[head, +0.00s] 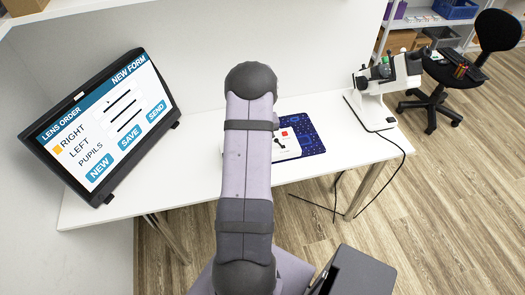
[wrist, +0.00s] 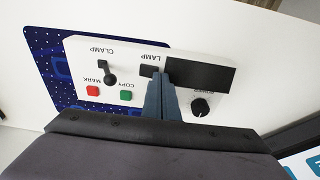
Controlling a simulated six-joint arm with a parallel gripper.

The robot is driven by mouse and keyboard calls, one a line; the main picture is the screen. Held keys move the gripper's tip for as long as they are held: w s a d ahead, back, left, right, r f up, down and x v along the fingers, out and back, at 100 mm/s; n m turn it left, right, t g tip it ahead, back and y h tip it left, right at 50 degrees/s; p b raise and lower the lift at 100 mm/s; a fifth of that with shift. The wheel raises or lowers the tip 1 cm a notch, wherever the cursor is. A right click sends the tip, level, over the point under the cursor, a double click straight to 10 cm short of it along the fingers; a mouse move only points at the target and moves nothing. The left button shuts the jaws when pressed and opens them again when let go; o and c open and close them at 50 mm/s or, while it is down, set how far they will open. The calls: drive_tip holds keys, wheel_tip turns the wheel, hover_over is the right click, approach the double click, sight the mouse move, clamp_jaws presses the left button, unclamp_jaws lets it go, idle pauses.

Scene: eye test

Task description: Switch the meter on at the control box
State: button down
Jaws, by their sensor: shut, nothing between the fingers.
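The white control box (wrist: 130,60) lies on a dark blue speckled mat (wrist: 40,60). In the wrist view its labels appear upside down. It carries a black LAMP rocker (wrist: 149,71), a CLAMP lever (wrist: 108,74), a red MARK button (wrist: 92,91), a green COPY button (wrist: 126,95), a black knob (wrist: 200,107) with a partly hidden label, and a dark display (wrist: 205,73). My gripper (wrist: 160,80) is shut and empty, its fingertips beside the LAMP rocker; I cannot tell whether they touch. In the head view my arm partly hides the box (head: 291,148). The white meter (head: 374,105) stands at the table's right end.
A tilted screen (head: 105,125) showing a LENS ORDER form stands on the left of the white table (head: 160,185). A black cable (head: 400,165) hangs at the right edge. A black chair (head: 495,35) and shelves stand beyond. Table space between screen and arm is clear.

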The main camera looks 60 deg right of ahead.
drive_tip(key=shift+f, duration=0.15)
wheel_tip(320, 180, up, 7)
drive_tip(key=p, duration=0.4)
drive_tip(key=shift+p, duration=0.4)
idle(0.3)
drive_tip(key=shift+p, duration=0.3)
drive_tip(key=shift+s+d+r+p, duration=0.2)
drive_tip(key=shift+r+p, duration=0.25)
drive_tip(key=shift+p, duration=0.7)
drive_tip(key=shift+f, duration=0.15)
drive_tip(key=shift+f+b, duration=2.4)
drive_tip(key=shift+f, duration=0.85)
drive_tip(key=shift+f+b, duration=0.4)
drive_tip(key=shift+f, duration=0.15)
